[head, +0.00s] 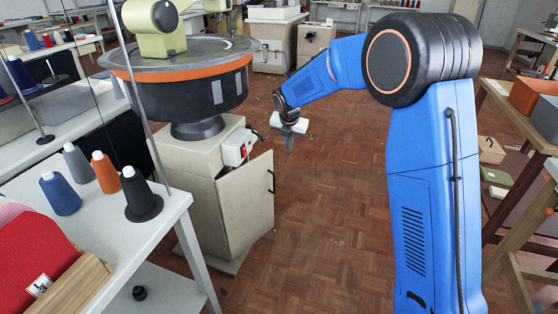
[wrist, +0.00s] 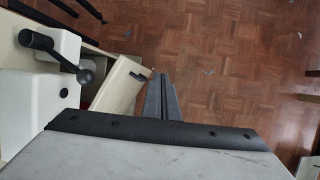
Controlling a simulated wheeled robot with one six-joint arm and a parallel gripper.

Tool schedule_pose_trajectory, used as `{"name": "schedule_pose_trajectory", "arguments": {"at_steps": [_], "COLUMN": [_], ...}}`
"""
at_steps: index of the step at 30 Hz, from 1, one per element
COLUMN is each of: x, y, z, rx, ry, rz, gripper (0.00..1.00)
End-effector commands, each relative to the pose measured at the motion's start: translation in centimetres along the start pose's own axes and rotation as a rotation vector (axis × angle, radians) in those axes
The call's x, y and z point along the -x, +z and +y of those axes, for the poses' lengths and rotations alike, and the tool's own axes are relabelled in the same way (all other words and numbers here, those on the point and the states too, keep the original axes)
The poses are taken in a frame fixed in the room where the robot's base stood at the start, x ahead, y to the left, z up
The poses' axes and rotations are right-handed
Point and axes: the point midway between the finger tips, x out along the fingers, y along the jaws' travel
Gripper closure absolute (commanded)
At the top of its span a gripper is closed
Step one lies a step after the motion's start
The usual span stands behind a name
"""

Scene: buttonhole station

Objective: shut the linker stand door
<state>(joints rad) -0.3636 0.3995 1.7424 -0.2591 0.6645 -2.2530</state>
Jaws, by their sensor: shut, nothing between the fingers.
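The linker stand (head: 185,185) is a cream cabinet under a round dial machine with an orange band. Its cream door (head: 247,205) stands open, swung out from the cabinet, with a black handle (head: 271,181) near its free edge. In the wrist view the door (wrist: 118,88) and its handle (wrist: 138,76) show just left of the fingers. My gripper (head: 289,147) is shut and empty, pointing down, right of the door's upper free corner in the head view. It also shows in the wrist view (wrist: 160,78). I cannot tell whether it touches the door.
A white switch box (head: 237,147) with a red switch sits on the stand above the door. A white table (head: 110,230) with thread cones is at the left. A wooden bench (head: 520,120) with bins is at the right. The parquet floor (head: 320,215) right of the door is clear.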

Motion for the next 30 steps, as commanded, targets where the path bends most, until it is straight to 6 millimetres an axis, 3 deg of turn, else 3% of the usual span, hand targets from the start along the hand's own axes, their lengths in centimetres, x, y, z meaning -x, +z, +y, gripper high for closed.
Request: {"name": "schedule_pose_trajectory", "arguments": {"at_steps": [1, 6, 15, 24, 30], "x": [-2.0, -7.2, -13.3, -15.6, -14.6], "y": [0.5, 2.3, 2.5, -0.4, -3.6], "z": [-0.5, -1.4, -2.6, -4.0, -5.4], "rx": [-0.019, -0.082, -0.182, -0.302, -0.403], "ry": [0.024, 0.146, 0.417, 0.743, 0.981], "rz": [-0.028, -0.133, -0.240, -0.243, -0.192], "gripper": [1.00, 1.00, 1.00, 1.00, 1.00]}}
